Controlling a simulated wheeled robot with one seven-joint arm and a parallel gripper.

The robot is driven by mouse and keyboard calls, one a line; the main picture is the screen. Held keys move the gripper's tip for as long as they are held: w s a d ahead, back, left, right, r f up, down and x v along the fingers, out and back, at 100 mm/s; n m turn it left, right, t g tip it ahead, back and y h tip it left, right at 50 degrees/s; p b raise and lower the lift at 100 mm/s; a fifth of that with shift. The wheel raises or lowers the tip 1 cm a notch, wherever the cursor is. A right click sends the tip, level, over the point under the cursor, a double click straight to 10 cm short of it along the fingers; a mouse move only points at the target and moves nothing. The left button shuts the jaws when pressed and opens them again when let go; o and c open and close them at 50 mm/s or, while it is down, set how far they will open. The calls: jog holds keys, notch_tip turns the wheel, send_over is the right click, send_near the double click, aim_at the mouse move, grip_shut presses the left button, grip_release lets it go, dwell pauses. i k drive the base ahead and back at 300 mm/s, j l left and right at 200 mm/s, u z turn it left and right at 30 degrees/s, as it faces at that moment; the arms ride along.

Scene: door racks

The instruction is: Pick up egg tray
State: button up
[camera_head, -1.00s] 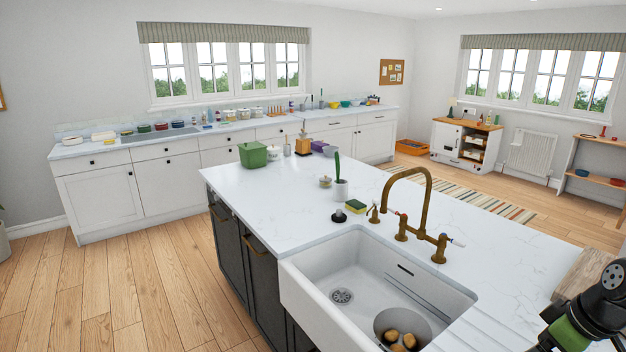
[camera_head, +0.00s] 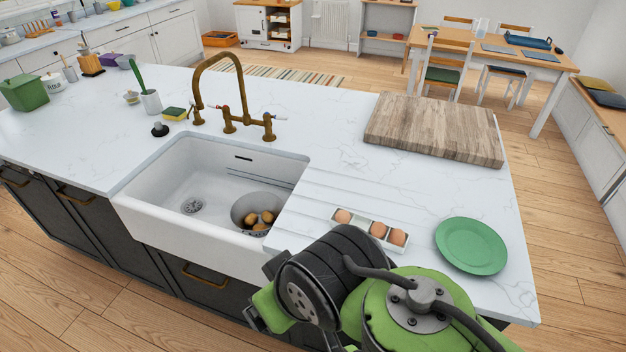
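The egg tray (camera_head: 361,223) is a small light-coloured holder on the white counter, just right of the sink. My gripper's fingers cannot be made out; the bulky arm links fill the lower part of the picture. The tray's near edge is partly close to the arm's outline.
A white sink (camera_head: 165,180) with a bowl of brown items lies left of the tray, with a brass tap (camera_head: 243,90) behind. A green plate (camera_head: 471,246) lies to the right. A thick wooden board (camera_head: 433,128) lies behind. Counter between board and tray is clear.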

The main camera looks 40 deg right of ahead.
aim_at(357, 220)
jog(key=z, duration=1.2)
